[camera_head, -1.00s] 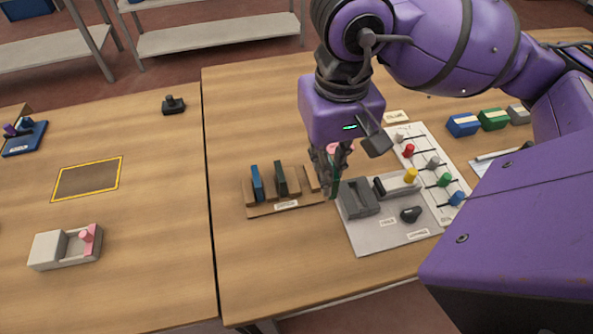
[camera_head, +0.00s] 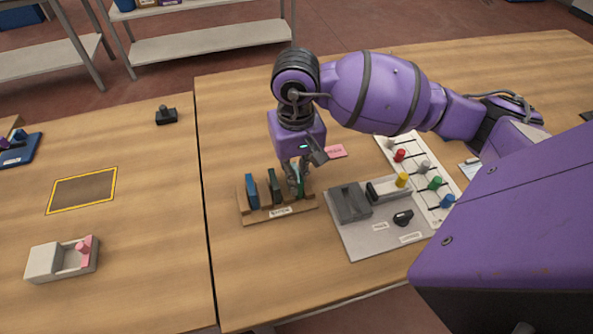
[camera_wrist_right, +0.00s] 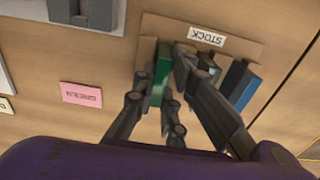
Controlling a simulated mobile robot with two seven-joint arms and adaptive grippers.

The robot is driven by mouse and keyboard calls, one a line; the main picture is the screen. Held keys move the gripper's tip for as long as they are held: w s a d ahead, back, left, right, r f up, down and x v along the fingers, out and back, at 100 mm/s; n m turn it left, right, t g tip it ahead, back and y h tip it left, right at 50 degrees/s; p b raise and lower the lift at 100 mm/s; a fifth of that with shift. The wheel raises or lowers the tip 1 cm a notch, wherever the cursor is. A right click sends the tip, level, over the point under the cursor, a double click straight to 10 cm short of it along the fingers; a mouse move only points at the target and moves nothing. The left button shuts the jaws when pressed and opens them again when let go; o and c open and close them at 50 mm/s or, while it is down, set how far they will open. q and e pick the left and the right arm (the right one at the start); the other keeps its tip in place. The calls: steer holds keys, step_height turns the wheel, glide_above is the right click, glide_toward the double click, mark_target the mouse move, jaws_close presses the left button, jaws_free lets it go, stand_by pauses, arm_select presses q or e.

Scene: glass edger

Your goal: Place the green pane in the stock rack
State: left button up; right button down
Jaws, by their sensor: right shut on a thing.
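The wooden stock rack (camera_head: 247,217) stands on the right-hand table, its STOCK label (camera_wrist_right: 206,36) readable in the right wrist view. A blue pane (camera_head: 252,191) stands upright in its left part and a dark pane (camera_head: 275,187) in the middle. My right gripper (camera_head: 296,180) is shut on the green pane (camera_head: 301,183), upright at the rack's right end. The green pane (camera_wrist_right: 159,78) also shows between the fingers in the right wrist view. Fingers partly hide it, and I cannot tell whether its lower edge touches the slot bottom. My left gripper is not in view.
A grey fixture plate (camera_head: 365,235) with a block and a black knob sits right of the rack. Beyond it is a white board with coloured pegs (camera_head: 437,184). A pink card (camera_head: 336,151) lies behind. The table in front of the rack is clear.

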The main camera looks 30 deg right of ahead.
steer(key=shift+f, duration=0.15)
steer(key=c, duration=1.8)
jaws_free()
step_height(320, 180, up, 12)
steer(key=shift+r, duration=0.2)
steer(key=shift+a, duration=0.1)
